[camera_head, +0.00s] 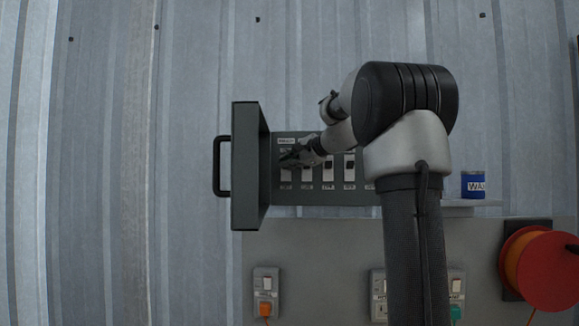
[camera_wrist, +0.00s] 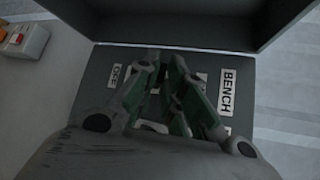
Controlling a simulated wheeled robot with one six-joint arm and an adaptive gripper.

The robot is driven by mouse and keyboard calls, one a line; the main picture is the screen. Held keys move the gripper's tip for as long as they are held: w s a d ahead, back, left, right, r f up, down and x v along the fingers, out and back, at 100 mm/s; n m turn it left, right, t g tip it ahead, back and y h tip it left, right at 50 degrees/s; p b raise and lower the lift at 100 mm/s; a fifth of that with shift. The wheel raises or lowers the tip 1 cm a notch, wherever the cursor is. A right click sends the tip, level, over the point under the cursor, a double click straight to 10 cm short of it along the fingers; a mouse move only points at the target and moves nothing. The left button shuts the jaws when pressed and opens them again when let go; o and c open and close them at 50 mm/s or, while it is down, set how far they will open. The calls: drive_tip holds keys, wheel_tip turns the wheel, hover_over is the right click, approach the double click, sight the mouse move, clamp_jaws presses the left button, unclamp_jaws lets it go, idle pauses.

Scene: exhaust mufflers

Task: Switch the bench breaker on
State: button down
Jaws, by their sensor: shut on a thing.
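The grey breaker panel (camera_head: 318,197) is on the wall in the head view, with a row of labelled breakers. The leftmost breaker is mostly hidden behind my gripper (camera_head: 293,156). In the wrist view my gripper (camera_wrist: 168,85) has its green-grey fingers close together over this breaker, between the BENCH label (camera_wrist: 226,92) and an OFF label (camera_wrist: 116,74). The fingers are shut on the bench breaker's switch, which they largely hide. I cannot tell which position the switch is in.
The panel's door (camera_head: 247,165) stands open on the left, close beside my gripper, with a black handle (camera_head: 220,165). Other breakers (camera_head: 349,167) line up to the right. A blue can (camera_head: 473,185), an orange reel (camera_head: 541,268) and a socket (camera_head: 265,290) are also in view.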

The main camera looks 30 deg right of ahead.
drive_tip(key=shift+w+r, duration=0.1)
drive_tip(key=shift+r, duration=0.15)
drive_tip(key=shift+m+g, duration=0.3)
drive_tip(key=c, duration=1.8)
unclamp_jaws()
drive_tip(key=v, duration=1.2)
drive_tip(key=shift+d, duration=0.15)
drive_tip(key=shift+w, duration=0.1)
